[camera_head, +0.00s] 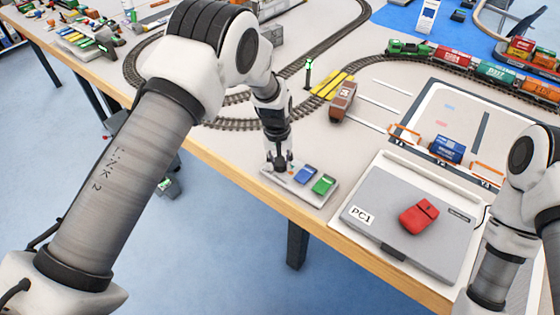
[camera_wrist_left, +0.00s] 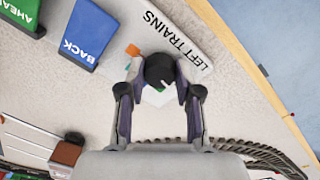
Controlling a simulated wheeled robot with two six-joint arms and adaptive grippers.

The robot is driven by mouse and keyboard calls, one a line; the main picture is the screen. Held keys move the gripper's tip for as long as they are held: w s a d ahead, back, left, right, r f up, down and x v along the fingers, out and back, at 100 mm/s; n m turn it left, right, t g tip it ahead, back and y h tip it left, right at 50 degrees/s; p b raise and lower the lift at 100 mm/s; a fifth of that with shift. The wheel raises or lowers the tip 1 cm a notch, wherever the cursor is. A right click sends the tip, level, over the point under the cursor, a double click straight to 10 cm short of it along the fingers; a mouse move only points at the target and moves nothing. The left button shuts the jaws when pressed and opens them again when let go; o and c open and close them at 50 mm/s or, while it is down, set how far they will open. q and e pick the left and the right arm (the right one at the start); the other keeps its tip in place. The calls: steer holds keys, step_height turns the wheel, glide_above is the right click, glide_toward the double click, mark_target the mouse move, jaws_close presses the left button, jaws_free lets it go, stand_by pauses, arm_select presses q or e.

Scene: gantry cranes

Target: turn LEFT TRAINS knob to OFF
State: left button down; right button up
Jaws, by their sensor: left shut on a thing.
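The LEFT TRAINS control panel (camera_head: 322,200) is a pale plate at the table's front edge. It also shows in the wrist view (camera_wrist_left: 203,30), with the words LEFT TRAINS beside a round black knob (camera_wrist_left: 159,68). My left gripper (camera_head: 280,161) comes down over the panel's left end. In the wrist view its two fingers (camera_wrist_left: 158,90) are shut on the knob, one on each side. A short white mark shows on the knob; an orange mark (camera_wrist_left: 133,50) lies beside it. I cannot read the knob's setting. My right gripper is out of view; only its arm shows.
A blue BACK button (camera_head: 304,174) and a green AHEAD button (camera_head: 323,185) sit beside the knob. Model track and a brown wagon (camera_head: 343,101) are behind.

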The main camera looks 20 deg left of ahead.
arm_select(q)
steer(key=c, duration=0.8)
jaws_free()
steer(key=r, duration=1.2)
steer(key=shift+s+a, duration=0.1)
steer(key=shift+a, duration=0.2)
